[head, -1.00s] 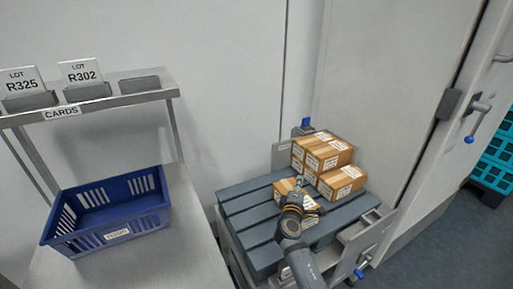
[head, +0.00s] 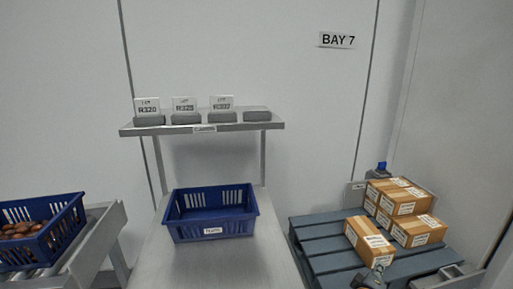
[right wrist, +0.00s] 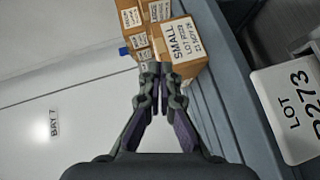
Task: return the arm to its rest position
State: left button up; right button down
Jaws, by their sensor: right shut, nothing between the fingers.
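My right gripper (head: 372,278) shows at the bottom edge of the head view, just in front of the nearest carton (head: 370,238) on the slatted pallet (head: 315,232). In the right wrist view its fingers (right wrist: 156,72) are together with nothing between them. Beyond the fingertips in that view is a carton with a SMALL label (right wrist: 182,45). I cannot tell whether the fingertips touch it. My left gripper is not in view.
Several cartons (head: 405,205) are stacked at the pallet's back. A blue crate (head: 212,230) stands on the table (head: 190,265) under the card shelf (head: 262,126). A crate of dates (head: 60,235) is at left. A lot card (right wrist: 290,105) is near the gripper.

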jog(key=s+a+f+m+g+y, duration=0.2)
jog(key=s+a+f+g+y, duration=0.15)
jog(key=s, duration=0.55)
jog(key=s+a+f+m+g+y, duration=0.25)
jog(key=s+a, duration=0.25)
jog(key=s, duration=0.3)
jog(key=s+a+f+m+g+y, duration=0.2)
jog(key=s+a+f+y, duration=0.15)
jog(key=s, duration=0.55)
notch_tip(320, 180, down, 23)
jog(key=s+d+g, duration=0.2)
jog(key=s+f, duration=1.1)
jog(key=f, duration=0.4)
pick_arm(q)
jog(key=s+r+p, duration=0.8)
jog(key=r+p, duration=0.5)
jog(key=p, duration=0.5)
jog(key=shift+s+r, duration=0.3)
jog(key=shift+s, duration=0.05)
pick_arm(e)
jog(key=s+d+r, duration=0.1)
jog(key=s+r, duration=0.7)
jog(key=r, duration=0.6)
jog(key=shift+g, duration=0.4)
